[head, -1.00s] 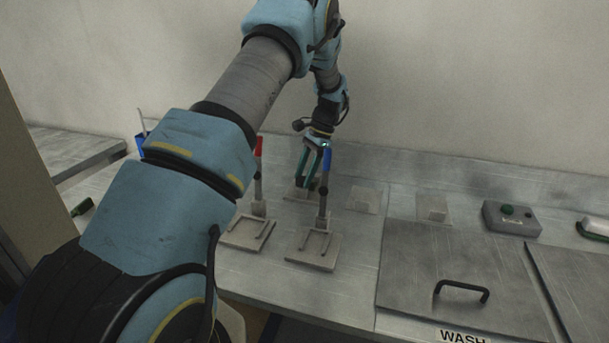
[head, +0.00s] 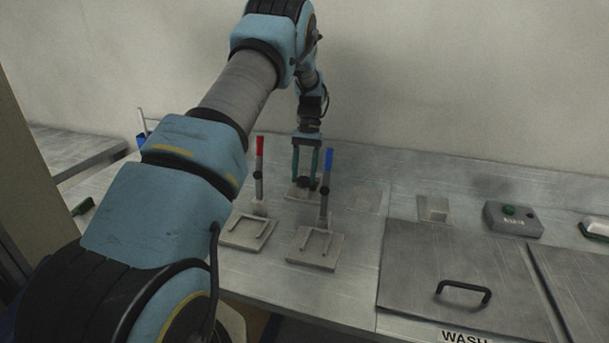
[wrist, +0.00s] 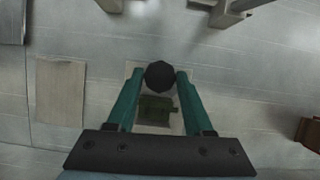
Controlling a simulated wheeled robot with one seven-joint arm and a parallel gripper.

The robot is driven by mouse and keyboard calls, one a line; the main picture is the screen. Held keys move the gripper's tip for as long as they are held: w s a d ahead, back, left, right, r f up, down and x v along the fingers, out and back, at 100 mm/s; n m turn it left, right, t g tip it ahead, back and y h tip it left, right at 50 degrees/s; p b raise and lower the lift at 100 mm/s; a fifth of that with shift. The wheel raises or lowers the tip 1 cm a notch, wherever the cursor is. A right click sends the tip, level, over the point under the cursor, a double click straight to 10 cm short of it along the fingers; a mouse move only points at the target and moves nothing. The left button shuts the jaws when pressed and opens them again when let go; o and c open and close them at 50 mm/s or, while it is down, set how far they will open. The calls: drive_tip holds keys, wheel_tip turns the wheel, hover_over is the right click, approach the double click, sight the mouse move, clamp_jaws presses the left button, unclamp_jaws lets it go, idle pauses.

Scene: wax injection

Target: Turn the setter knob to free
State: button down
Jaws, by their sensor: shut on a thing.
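The setter knob (wrist: 160,75) is dark, round and faceted. In the wrist view it sits between the two green fingertips of my gripper (wrist: 157,77), above a pale base plate (wrist: 133,69). In the head view, the dark knob (head: 303,183) shows low between the fingers of my gripper (head: 305,182), which point down behind the blue-handled lever. My gripper is shut on the knob. I cannot read any marking that tells the knob's setting.
A red-handled lever (head: 260,150) and a blue-handled lever (head: 328,165) stand upright close in front of my gripper. Two fixture plates (head: 314,262) lie nearer. To the right are a grey box with a green button (head: 513,218) and a metal lid (head: 415,285) with a black handle.

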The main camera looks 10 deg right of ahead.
drive_tip(key=n+h, duration=0.1)
drive_tip(key=n, duration=0.3)
drive_tip(key=shift+a+n+h, duration=0.15)
drive_tip(key=shift+n+h, duration=0.15)
drive_tip(key=shift+h, duration=0.1)
drive_tip(key=shift+a+n+h+b, duration=0.1)
drive_tip(key=shift+n+h+b, duration=0.4)
drive_tip(key=shift+n, duration=1.4)
drive_tip(key=shift+h, duration=0.3)
drive_tip(key=shift+c, duration=1.4)
unclamp_jaws()
drive_tip(key=b+v, duration=0.2)
drive_tip(key=v, duration=0.8)
drive_tip(key=shift+w+r, duration=0.2)
drive_tip(key=shift+r, duration=0.15)
